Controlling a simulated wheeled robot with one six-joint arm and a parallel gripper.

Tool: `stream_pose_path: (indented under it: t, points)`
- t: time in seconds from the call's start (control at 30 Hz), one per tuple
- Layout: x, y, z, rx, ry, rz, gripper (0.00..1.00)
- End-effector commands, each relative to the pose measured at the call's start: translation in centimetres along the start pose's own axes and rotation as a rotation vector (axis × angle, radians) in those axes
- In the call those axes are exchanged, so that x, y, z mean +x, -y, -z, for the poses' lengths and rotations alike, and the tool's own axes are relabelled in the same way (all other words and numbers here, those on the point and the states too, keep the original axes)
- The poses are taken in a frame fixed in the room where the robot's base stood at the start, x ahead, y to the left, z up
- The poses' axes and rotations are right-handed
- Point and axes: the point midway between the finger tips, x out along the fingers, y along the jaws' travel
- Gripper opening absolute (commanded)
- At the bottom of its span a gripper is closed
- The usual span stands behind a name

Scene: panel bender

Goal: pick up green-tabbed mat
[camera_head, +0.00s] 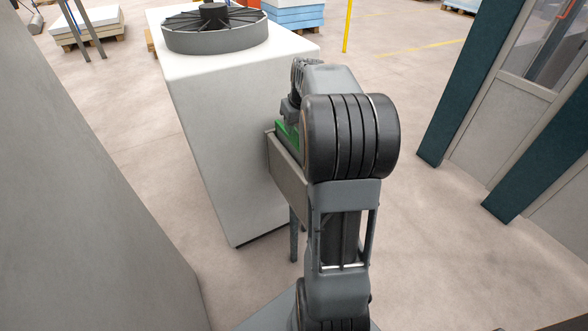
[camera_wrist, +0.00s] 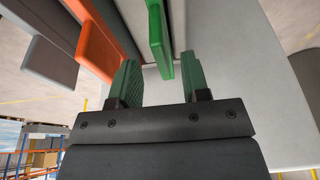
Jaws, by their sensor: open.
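In the wrist view a green tab (camera_wrist: 158,38) hangs at the top centre, the visible part of the green-tabbed mat. My gripper (camera_wrist: 159,60) is open, with one green-padded finger on each side of the tab's lower end in the picture. A gap shows between the tab and each finger; I cannot tell how deep the tab sits between them. In the head view a patch of green (camera_head: 287,131) shows beside my wrist above a grey-brown holder (camera_head: 288,172); whether it is tab or finger is unclear. My arm hides most of that spot.
An orange tab (camera_wrist: 98,48) and a grey tab (camera_wrist: 48,62) hang left of the green one in the wrist view. A large white cabinet (camera_head: 220,130) with a round grey fixture (camera_head: 215,35) on top stands left of my arm. Floor is open at right.

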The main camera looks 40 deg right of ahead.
Motion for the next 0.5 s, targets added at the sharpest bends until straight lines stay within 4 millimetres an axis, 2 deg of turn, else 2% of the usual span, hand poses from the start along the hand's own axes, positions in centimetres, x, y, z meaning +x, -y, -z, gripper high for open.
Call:
stream_pose_path:
  t: [0.3,0.5]
  points:
    - [4.1,0.2,0.0,0.0,0.003,0.002,0.43]
    - [5.1,0.2,0.1,0.0,0.001,0.001,0.43]
